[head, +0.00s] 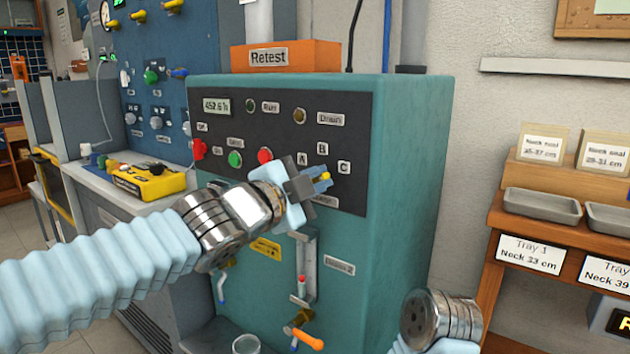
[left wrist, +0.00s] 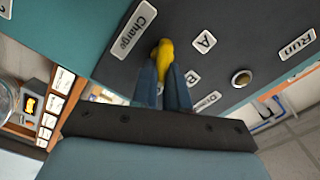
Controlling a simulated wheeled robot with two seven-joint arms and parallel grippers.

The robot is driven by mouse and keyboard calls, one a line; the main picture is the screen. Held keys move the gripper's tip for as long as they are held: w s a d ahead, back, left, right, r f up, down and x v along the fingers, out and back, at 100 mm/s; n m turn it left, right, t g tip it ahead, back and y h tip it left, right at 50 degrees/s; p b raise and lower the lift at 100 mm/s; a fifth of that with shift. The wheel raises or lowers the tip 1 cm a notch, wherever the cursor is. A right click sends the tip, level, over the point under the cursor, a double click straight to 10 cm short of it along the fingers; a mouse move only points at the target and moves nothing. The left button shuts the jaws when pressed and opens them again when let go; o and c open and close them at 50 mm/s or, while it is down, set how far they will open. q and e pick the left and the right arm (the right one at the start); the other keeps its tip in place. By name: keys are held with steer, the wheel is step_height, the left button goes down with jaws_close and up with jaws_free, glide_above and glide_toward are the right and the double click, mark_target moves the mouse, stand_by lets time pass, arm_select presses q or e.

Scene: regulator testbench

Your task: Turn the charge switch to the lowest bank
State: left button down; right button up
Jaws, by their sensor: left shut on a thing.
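The charge switch is a yellow knob (head: 325,176) on the dark panel of the teal test cabinet, below the A, B and C labels. It also shows in the left wrist view (left wrist: 166,54), beside the Charge label (left wrist: 134,28) and the A label (left wrist: 204,41). My left gripper (head: 321,180) is at the panel with its blue fingers shut on the knob, one on each side. The fingers hide part of the knob, so its exact setting is hard to tell. Of my right arm only a metal wrist part shows at the lower right; its fingers are not in view.
A red button (head: 265,155) and a green button (head: 235,159) sit left of the knob. An orange-handled valve (head: 305,339) is lower on the cabinet (head: 412,180). A yellow device (head: 150,181) lies on the left bench. A wooden rack (head: 520,214) with trays stands right.

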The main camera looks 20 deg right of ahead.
arm_select(q)
steer(key=c, duration=1.1)
jaws_free()
steer(key=shift+c, duration=0.2)
steer(key=p+v, duration=0.4)
steer(key=v, duration=0.9)
steer(key=shift+s+a, duration=0.25)
steer(key=shift+a, duration=0.05)
